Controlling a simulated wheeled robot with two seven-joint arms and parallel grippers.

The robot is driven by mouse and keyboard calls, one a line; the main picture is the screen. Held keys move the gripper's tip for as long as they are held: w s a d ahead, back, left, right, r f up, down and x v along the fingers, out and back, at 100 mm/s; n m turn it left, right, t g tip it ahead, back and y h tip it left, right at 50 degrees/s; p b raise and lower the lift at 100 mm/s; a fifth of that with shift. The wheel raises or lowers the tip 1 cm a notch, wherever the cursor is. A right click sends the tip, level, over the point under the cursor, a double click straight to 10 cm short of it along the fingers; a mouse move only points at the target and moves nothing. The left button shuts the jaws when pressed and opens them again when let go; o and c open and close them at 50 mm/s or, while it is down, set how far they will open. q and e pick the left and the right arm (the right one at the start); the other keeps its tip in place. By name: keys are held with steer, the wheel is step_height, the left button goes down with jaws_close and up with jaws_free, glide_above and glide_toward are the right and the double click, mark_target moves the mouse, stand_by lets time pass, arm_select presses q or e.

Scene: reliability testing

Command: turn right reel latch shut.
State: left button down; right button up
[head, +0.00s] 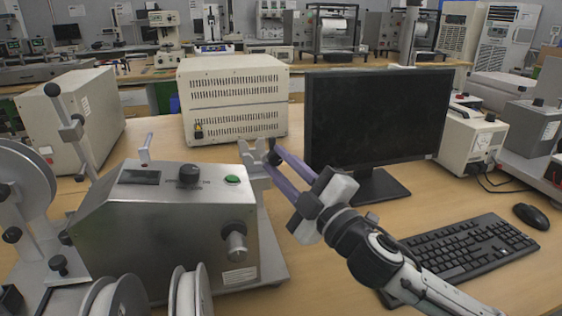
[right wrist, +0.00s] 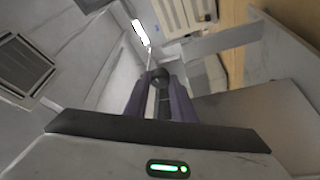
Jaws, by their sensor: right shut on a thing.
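The grey metal reel machine (head: 165,230) stands at the left front of the table in the head view. A pale forked bracket (head: 254,165) rises at its back right corner. My right gripper (head: 273,157) reaches in from the lower right, its purple fingers at this bracket. It is shut on a small dark knob, which I take to be the right reel latch (right wrist: 160,76), seen between the fingertips in the right wrist view. The fingers hide much of the latch, and I cannot tell its exact angle. My left gripper is not in view.
A black monitor (head: 376,115) stands just right of my right gripper, with a keyboard (head: 465,255) and mouse (head: 531,216) in front. A beige vented box (head: 234,100) stands behind the machine. White reels (head: 113,297) are at the machine's front.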

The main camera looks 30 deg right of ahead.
steer(key=n+g+p, duration=0.1)
steer(key=n+p, duration=0.1)
steer(key=p, duration=0.2)
steer(key=r+n+g+p, duration=0.1)
steer(key=n+p, duration=0.1)
steer(key=p, duration=0.2)
steer(key=shift+r+n+y+p, duration=0.15)
steer(key=shift+n+y+p, duration=0.2)
steer(key=shift+n+y, duration=0.05)
steer(key=n+g+p, duration=0.1)
steer(key=n+p, duration=0.1)
steer(key=p, duration=0.2)
steer(key=n+g+p, duration=0.1)
steer(key=n+p, duration=0.2)
steer(key=shift+h+p, duration=0.3)
steer(key=shift+p, duration=0.1)
steer(key=shift+n+p, duration=0.3)
steer(key=shift+n, duration=0.4)
steer(key=n, duration=0.1)
steer(key=n+g+h, duration=0.2)
steer(key=n, duration=0.1)
steer(key=shift+a+f, duration=0.15)
steer(key=shift+f, duration=0.1)
steer(key=o, duration=0.8)
